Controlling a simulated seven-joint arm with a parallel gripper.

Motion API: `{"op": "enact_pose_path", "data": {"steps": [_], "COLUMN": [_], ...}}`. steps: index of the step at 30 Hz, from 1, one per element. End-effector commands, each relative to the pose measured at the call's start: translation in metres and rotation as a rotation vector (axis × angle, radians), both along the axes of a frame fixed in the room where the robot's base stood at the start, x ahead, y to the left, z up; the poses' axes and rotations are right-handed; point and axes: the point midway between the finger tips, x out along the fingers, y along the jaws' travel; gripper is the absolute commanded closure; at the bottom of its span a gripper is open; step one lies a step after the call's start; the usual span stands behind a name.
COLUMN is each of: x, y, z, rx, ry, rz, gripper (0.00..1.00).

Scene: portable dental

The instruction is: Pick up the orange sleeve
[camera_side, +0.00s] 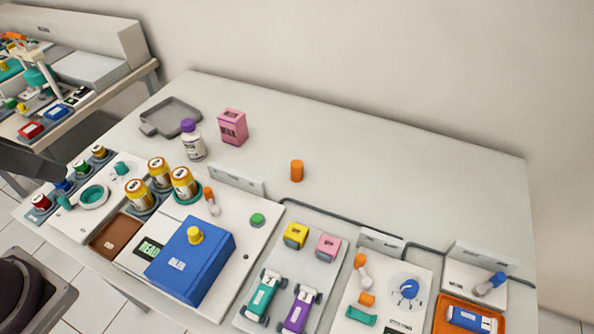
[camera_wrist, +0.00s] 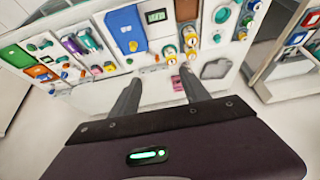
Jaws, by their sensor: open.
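The orange sleeve (camera_side: 297,171) is a small upright orange cylinder on the bare pale tabletop, behind the panels, in the side view. I cannot pick it out in the wrist view; a finger may hide it. My gripper (camera_wrist: 160,78) shows in the wrist view with its two dark fingers spread apart and nothing between them held. It is above and apart from the table. The fingers are not clearly seen in the side view.
A pink box (camera_side: 232,127), a purple-capped bottle (camera_side: 193,140) and a grey tray (camera_side: 171,116) stand left of the sleeve. Amber bottles and a blue box (camera_side: 190,259) are nearer the front. A dark cable (camera_side: 340,221) runs in front of the sleeve. The table right of it is clear.

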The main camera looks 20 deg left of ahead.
Motion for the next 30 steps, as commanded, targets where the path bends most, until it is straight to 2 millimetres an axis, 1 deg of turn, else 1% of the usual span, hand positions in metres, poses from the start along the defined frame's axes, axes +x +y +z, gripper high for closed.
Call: {"op": "enact_pose_path", "data": {"steps": [7, 8, 10, 11, 14, 15, 17, 18, 20, 21, 23, 24, 26, 27, 29, 30], "x": [0.000, 0.002, 0.013, 0.022, 0.065, 0.086, 0.120, 0.143, 0.180, 0.204, 0.240, 0.264, 0.297, 0.316, 0.341, 0.353], "y": [-0.001, -0.002, -0.013, -0.020, -0.056, -0.071, -0.092, -0.105, -0.122, -0.131, -0.142, -0.148, -0.153, -0.154, -0.153, -0.151], "z": [0.000, 0.001, 0.002, 0.003, 0.003, 0.001, -0.006, -0.013, -0.028, -0.041, -0.066, -0.086, -0.121, -0.147, -0.187, -0.213], "rx": [-0.003, -0.011, -0.065, -0.105, -0.295, -0.382, -0.509, -0.594, -0.721, -0.804, -0.928, -1.009, -1.130, -1.205, -1.309, -1.370], "ry": [0.002, 0.010, 0.058, 0.091, 0.248, 0.315, 0.415, 0.481, 0.578, 0.641, 0.734, 0.792, 0.877, 0.928, 0.992, 1.026], "rz": [0.001, 0.003, 0.022, 0.037, 0.119, 0.164, 0.239, 0.296, 0.389, 0.459, 0.573, 0.654, 0.790, 0.884, 1.025, 1.113], "gripper": [0.46, 0.46, 0.46, 0.46, 0.46, 0.46, 0.46, 0.46, 0.46, 0.46, 0.46, 0.46, 0.46, 0.46, 0.46, 0.46]}}
